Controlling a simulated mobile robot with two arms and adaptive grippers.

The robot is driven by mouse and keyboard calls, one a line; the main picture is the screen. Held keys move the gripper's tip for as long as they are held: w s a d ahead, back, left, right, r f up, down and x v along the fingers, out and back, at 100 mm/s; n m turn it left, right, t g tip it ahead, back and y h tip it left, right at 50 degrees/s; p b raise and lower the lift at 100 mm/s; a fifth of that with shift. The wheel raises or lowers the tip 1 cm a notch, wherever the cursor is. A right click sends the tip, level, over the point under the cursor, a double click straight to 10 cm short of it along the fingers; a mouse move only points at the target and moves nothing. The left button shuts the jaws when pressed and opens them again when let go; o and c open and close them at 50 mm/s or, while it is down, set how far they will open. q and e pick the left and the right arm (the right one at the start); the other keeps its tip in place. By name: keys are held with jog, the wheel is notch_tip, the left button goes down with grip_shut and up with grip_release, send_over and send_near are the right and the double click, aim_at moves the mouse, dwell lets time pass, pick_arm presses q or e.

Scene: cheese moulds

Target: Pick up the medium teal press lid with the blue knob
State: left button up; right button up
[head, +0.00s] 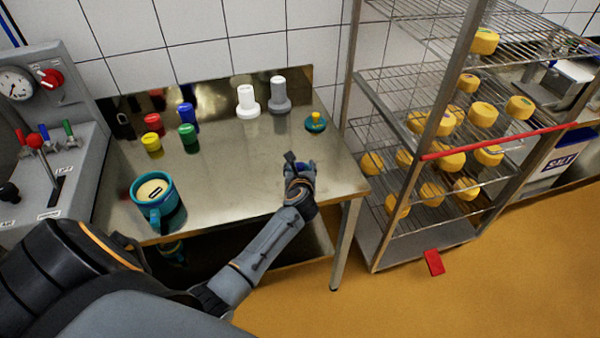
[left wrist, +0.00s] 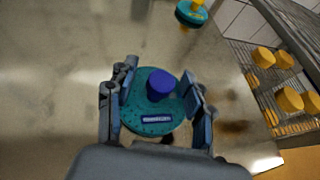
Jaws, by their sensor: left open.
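The teal press lid with the blue knob (left wrist: 150,122) shows in the left wrist view as a perforated disc with a pale label on its near side. My left gripper (left wrist: 160,95) is open, with one finger on either side of the lid. I cannot tell whether the fingers touch its rim. In the head view my left gripper (head: 300,178) is low over the right part of the steel table (head: 245,165) and hides most of the lid. My right gripper is not in view.
Another teal lid, with a yellow knob (head: 316,122), lies behind the gripper; it also shows in the left wrist view (left wrist: 188,14). A teal mould (head: 158,213) stands at the left front. Coloured and white pieces line the back. A cheese rack (head: 372,135) stands close on the right.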

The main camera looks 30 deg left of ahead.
pick_arm(q)
grip_shut()
jog(key=shift+r, duration=0.15)
